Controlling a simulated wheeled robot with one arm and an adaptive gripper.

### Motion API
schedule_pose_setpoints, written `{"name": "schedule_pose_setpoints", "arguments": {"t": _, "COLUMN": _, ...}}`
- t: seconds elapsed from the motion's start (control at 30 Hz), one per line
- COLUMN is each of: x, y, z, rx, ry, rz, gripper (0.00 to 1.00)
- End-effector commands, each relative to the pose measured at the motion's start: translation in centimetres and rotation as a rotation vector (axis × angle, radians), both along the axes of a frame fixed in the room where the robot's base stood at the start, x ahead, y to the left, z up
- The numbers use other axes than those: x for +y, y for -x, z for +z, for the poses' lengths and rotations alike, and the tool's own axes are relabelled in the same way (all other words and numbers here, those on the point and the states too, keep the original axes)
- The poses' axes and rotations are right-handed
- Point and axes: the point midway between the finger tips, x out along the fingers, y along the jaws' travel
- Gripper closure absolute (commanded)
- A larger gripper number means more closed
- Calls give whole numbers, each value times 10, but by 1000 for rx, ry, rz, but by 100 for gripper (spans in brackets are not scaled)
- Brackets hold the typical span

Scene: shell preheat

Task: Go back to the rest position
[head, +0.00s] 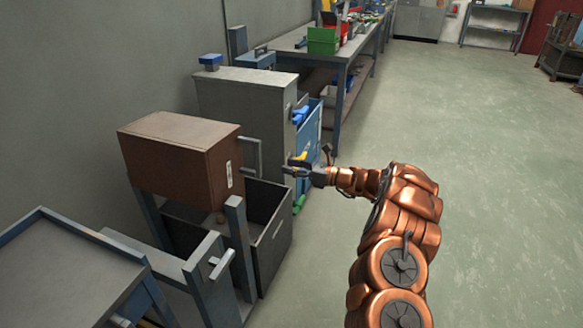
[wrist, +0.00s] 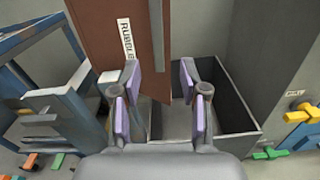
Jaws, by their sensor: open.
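My gripper (head: 291,168) is at the end of my copper-coloured arm, near the handle side of a brown box-shaped unit (head: 185,140). In the wrist view my gripper (wrist: 160,85) is open, its two purple-padded fingers apart with nothing held between them. The brown unit also shows in the wrist view (wrist: 105,30), with a white label that seems to read "RUBBLE". Its grey handle (head: 251,153) sticks out on the side towards my gripper. A dark open-topped grey bin (head: 272,246) is below the unit.
A grey cabinet (head: 232,95) stands behind the brown unit, beside a blue bin (head: 309,130). A workbench (head: 345,55) with a green box (head: 322,41) is farther back. A grey table (head: 60,270) is at the front left. The green floor (head: 480,130) to the right is clear.

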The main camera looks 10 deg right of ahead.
Motion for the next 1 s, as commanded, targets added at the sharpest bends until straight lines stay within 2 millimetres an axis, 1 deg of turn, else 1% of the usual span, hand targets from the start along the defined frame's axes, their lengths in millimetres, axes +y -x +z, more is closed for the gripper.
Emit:
{"name": "schedule_pose_setpoints", "arguments": {"t": 0.17, "x": 0, "y": 0, "z": 0, "rx": 0, "ry": 0, "rz": 1, "gripper": 56}}
{"name": "schedule_pose_setpoints", "arguments": {"t": 0.27, "x": 6, "y": 3, "z": 4, "rx": -7, "ry": 6, "rz": 15, "gripper": 56}}
{"name": "schedule_pose_setpoints", "arguments": {"t": 0.37, "x": 22, "y": 13, "z": 16, "rx": -29, "ry": 26, "rz": 57, "gripper": 56}}
{"name": "schedule_pose_setpoints", "arguments": {"t": 0.43, "x": 39, "y": 25, "z": 30, "rx": -56, "ry": 50, "rz": 102, "gripper": 56}}
{"name": "schedule_pose_setpoints", "arguments": {"t": 0.57, "x": 74, "y": 56, "z": 54, "rx": -114, "ry": 107, "rz": 208, "gripper": 56}}
{"name": "schedule_pose_setpoints", "arguments": {"t": 0.6, "x": 84, "y": 66, "z": 61, "rx": -134, "ry": 128, "rz": 240, "gripper": 56}}
{"name": "schedule_pose_setpoints", "arguments": {"t": 0.67, "x": 97, "y": 82, "z": 70, "rx": -163, "ry": 158, "rz": 289, "gripper": 56}}
{"name": "schedule_pose_setpoints", "arguments": {"t": 0.7, "x": 106, "y": 94, "z": 77, "rx": -184, "ry": 178, "rz": 322, "gripper": 56}}
{"name": "schedule_pose_setpoints", "arguments": {"t": 0.87, "x": 135, "y": 142, "z": 97, "rx": -269, "ry": 266, "rz": 452, "gripper": 56}}
{"name": "schedule_pose_setpoints", "arguments": {"t": 0.9, "x": 141, "y": 155, "z": 100, "rx": -288, "ry": 288, "rz": 486, "gripper": 56}}
{"name": "schedule_pose_setpoints", "arguments": {"t": 1.0, "x": 153, "y": 187, "z": 109, "rx": -345, "ry": 348, "rz": 567, "gripper": 56}}
